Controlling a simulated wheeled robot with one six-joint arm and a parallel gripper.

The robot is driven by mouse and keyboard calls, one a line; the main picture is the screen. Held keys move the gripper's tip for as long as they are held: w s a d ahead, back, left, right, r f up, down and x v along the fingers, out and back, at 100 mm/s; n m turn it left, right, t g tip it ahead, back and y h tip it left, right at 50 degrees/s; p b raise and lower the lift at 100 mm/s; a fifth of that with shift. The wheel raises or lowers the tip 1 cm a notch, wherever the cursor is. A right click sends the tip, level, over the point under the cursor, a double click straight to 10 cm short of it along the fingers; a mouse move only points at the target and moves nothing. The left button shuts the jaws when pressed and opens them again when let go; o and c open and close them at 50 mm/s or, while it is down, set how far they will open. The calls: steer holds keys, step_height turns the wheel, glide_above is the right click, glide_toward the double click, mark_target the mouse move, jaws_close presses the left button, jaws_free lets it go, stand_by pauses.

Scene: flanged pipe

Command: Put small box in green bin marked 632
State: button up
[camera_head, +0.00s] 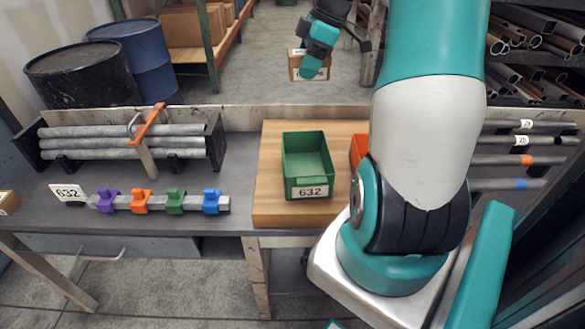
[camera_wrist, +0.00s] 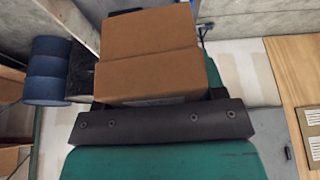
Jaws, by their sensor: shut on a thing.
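The small cardboard box (camera_head: 296,64) is held in my gripper (camera_head: 316,66), high beyond the back edge of the bench in the head view. In the wrist view the brown box (camera_wrist: 150,55) fills the upper middle, against the dark gripper body; the fingertips are largely hidden there. My gripper is shut on it. The green bin (camera_head: 308,165) with a white 632 label (camera_head: 310,191) stands upright on the wooden board, nearer than the box. Its visible inside looks empty.
An orange bin (camera_head: 359,152) beside the green one is mostly hidden by my arm. Left are a rack of grey pipes (camera_head: 120,140), a bar with coloured clamps (camera_head: 160,202) and a 632 card (camera_head: 68,193). Drums (camera_head: 85,75) and shelving (camera_head: 190,25) stand behind.

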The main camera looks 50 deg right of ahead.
steer(key=shift+d+f+b, duration=0.15)
steer(key=shift+f+b, duration=0.2)
steer(key=shift+f, duration=0.35)
steer(key=shift+s+f+b, duration=0.15)
steer(key=shift+s+b, duration=0.15)
steer(key=shift+s, duration=0.05)
steer(key=shift+b+x, duration=0.85)
steer(key=shift+x, duration=0.2)
steer(key=b, duration=0.7)
glide_above(299, 174)
steer(key=d, duration=0.1)
step_height(299, 174, down, 7)
steer(key=f, duration=1.9)
steer(key=shift+s+f+b, duration=0.2)
steer(key=shift+s+b, duration=0.1)
steer(key=shift+s, duration=0.1)
steer(key=o, duration=1.1)
steer(key=shift+f, duration=0.1)
